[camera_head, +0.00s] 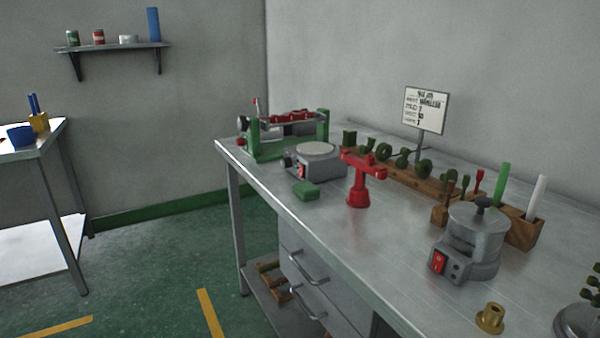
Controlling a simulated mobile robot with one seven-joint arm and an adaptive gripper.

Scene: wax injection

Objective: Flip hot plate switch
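The hot plate (322,168) is a low grey box with a pale round top, on the metal workbench near its front edge, left of the red stand. A small red switch (301,171) shows on its front left face. The switch's position is too small to tell. A dark knob (287,161) sits on the hot plate's left side. My gripper is not in view.
On the workbench (390,250), a green block (306,191) lies in front of the hot plate and a red stand (358,190) rises to its right. A green-framed device (262,142) stands behind. A grey pot (472,240) with its own red switch stands nearer, right.

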